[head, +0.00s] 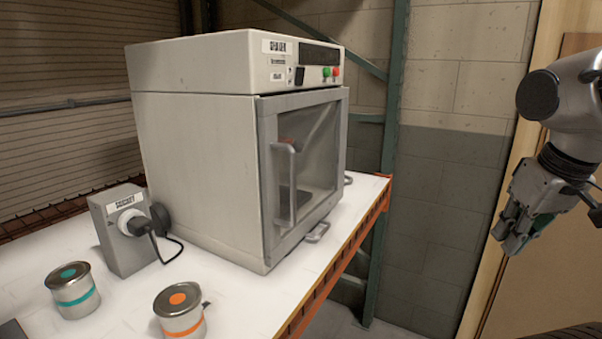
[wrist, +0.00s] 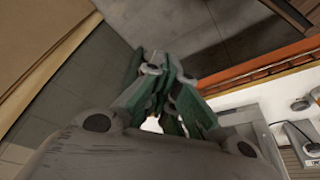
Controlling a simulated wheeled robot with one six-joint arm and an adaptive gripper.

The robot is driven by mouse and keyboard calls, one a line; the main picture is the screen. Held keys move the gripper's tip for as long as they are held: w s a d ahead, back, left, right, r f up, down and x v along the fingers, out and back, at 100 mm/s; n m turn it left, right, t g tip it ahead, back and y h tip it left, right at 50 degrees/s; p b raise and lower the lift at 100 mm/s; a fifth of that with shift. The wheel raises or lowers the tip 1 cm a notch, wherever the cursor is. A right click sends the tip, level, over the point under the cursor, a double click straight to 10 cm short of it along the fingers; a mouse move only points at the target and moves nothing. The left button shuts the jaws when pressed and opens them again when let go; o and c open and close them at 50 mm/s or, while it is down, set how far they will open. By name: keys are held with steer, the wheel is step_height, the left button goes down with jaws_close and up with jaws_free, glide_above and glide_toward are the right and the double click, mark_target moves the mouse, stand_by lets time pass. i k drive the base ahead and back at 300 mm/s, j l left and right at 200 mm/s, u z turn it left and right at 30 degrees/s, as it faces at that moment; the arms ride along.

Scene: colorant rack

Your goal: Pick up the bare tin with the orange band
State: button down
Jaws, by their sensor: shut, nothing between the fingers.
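The bare metal tin with the orange band (head: 180,312) stands upright on the white shelf top at the front, with an orange dot on its lid. A similar tin with a teal band (head: 73,291) stands to its left. My gripper (head: 506,240) is at the right of the head view, out past the shelf's edge and far from both tins. In the wrist view my gripper (wrist: 168,75) has its fingers together with nothing between them.
A large white cabinet machine (head: 195,165) with a glass door stands behind the tins. A grey socket box (head: 120,240) with a plug and black cable stands left of it. The white shelf top (head: 235,295) is clear right of the orange-banded tin, up to its orange edge beam.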

mark_target(193, 325)
steer(key=u, duration=1.45)
